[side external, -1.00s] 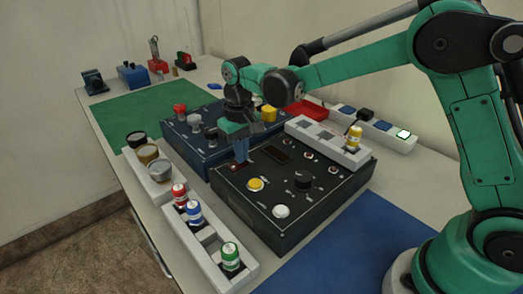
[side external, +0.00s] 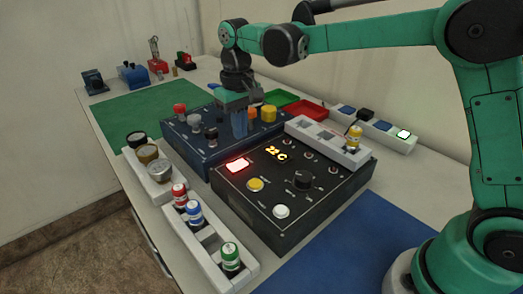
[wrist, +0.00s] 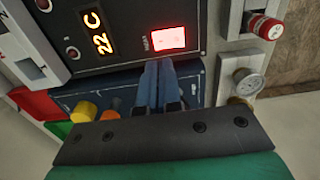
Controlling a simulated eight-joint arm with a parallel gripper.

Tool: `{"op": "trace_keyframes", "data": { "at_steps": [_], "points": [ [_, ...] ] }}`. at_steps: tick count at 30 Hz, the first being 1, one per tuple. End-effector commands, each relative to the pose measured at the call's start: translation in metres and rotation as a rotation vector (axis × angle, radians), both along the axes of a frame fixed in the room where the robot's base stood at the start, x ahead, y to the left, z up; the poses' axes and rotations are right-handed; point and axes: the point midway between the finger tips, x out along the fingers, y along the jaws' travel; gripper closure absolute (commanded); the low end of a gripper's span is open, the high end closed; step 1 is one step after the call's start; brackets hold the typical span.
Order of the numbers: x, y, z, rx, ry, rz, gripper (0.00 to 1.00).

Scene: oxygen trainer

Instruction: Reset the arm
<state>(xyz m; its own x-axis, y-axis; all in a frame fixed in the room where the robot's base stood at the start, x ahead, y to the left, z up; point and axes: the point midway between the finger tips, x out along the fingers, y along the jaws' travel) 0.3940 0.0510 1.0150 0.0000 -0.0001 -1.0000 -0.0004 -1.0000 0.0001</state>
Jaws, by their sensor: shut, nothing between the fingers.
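My gripper (side external: 240,125) is shut and empty, pointing down above the blue panel box (side external: 190,150), near its edge with the black control box (side external: 325,210). In the wrist view the blue fingers of my gripper (wrist: 158,68) lie together, with their tips just short of a lit red switch (wrist: 166,38). In the side view the red switch (side external: 237,165) glows on the black box, and an orange display (side external: 277,154) reads "22 C". The display also shows in the wrist view (wrist: 98,33). I cannot tell the exact height of the fingertips.
A white rack (side external: 205,245) with red, blue and green-labelled bottles stands left of the black box. Gauges (side external: 148,154) stand behind it. Red (side external: 308,109) and green trays lie behind. The green mat (side external: 135,108) looks clear.

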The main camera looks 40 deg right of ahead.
Motion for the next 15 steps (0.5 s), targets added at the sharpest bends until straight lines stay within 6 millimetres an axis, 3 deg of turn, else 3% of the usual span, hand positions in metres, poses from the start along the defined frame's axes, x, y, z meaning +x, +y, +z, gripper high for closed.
{"op": "trace_keyframes", "data": {
  "at_steps": [15],
  "points": [
    [-0.0021, -0.0012, 0.0104, 0.001, -0.009, 0.000, 1.00]
  ]
}}
